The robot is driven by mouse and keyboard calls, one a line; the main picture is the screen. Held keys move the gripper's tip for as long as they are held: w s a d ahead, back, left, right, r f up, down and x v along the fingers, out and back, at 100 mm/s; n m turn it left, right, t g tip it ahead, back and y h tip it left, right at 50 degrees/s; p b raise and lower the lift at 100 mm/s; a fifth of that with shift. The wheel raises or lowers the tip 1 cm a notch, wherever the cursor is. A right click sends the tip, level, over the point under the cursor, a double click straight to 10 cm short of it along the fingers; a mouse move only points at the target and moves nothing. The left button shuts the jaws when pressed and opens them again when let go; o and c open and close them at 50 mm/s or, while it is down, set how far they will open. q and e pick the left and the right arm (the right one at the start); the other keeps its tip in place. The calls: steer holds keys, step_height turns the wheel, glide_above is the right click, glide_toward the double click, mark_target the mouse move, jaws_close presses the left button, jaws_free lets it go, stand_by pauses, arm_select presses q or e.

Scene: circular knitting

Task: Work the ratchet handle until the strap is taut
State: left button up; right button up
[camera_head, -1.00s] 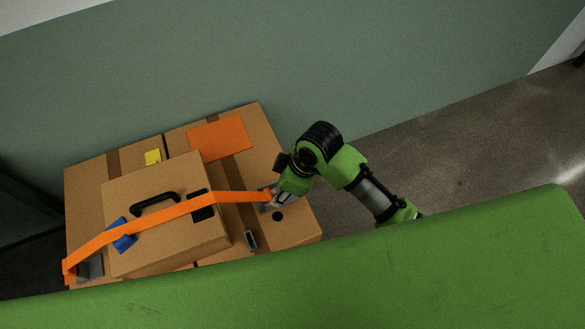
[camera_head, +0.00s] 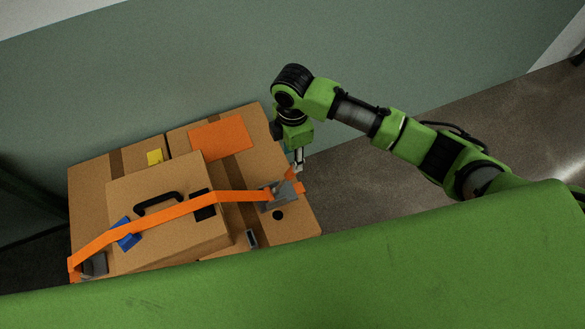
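The orange strap (camera_head: 175,211) runs over a smaller cardboard box (camera_head: 180,237) with a black handle. Its left end goes down near a grey metal piece (camera_head: 95,264) at the left edge. Its right end meets the grey ratchet (camera_head: 279,196) on the larger boxes at the right. I cannot tell the ratchet handle apart from its body. My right gripper (camera_head: 299,167) points down just above and right of the ratchet, seemingly apart from it. Its fingers are too small to tell whether they are open. My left gripper is not in view.
A blue piece (camera_head: 126,233) sits by the strap. A green surface fills the foreground. Open floor (camera_head: 365,180) lies to the right.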

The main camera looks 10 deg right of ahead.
mark_target(285, 180)
step_height(285, 180, down, 9)
steer(key=shift+r+p, duration=0.1)
steer(key=shift+p, duration=0.3)
jaws_close()
